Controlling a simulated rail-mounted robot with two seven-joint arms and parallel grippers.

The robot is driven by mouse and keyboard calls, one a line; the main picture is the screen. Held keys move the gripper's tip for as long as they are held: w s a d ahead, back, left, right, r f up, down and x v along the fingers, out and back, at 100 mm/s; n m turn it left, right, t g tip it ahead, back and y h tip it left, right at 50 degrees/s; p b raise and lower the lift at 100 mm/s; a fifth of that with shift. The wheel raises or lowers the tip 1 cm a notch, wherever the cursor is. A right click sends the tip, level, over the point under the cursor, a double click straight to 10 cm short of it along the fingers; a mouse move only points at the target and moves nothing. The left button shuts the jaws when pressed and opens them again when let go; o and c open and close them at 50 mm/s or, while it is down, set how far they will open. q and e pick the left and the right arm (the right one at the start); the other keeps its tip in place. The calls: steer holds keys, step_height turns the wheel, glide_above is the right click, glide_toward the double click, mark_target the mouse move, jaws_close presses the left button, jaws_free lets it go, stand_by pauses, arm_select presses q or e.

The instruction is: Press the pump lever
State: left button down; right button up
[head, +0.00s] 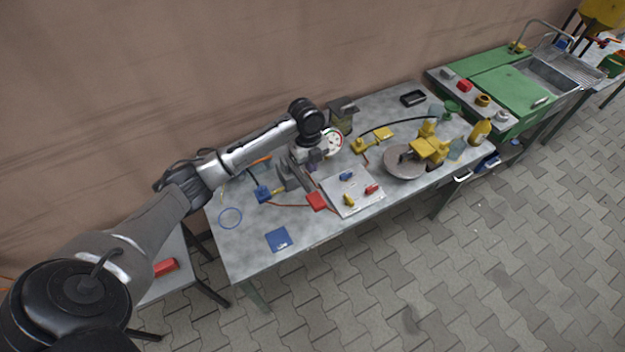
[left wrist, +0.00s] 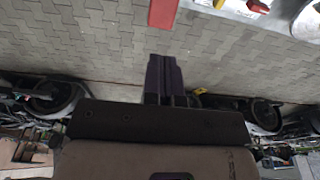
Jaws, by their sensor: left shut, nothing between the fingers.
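My left arm reaches in from the left over the workbench (head: 250,240). My left gripper (head: 313,168) is small and partly hidden by its wrist in the head view. In the left wrist view its dark purple fingers (left wrist: 164,80) are together with nothing between them. A red block (head: 316,201), likely the pump lever's handle, sticks out beside a grey upright body (head: 290,177). In the left wrist view a red bar (left wrist: 163,13) lies just beyond the fingertips, with a visible gap in the picture. Whether the gripper touches it cannot be told. My right gripper is not in view.
A pale panel (head: 338,186) with blue, red and yellow parts lies right of the red block. A round grey disc (head: 401,170) with yellow parts stands further right. A blue pad (head: 278,240) lies at the front left. The bench's left front is mostly clear.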

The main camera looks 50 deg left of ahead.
mark_target(314, 199)
arm_select(q)
steer(key=f, duration=0.4)
steer(key=d+f, duration=0.1)
steer(key=f, duration=0.7)
steer(key=shift+s+d+f, duration=0.25)
steer(key=shift+d+f, duration=0.15)
steer(key=shift+f, duration=0.15)
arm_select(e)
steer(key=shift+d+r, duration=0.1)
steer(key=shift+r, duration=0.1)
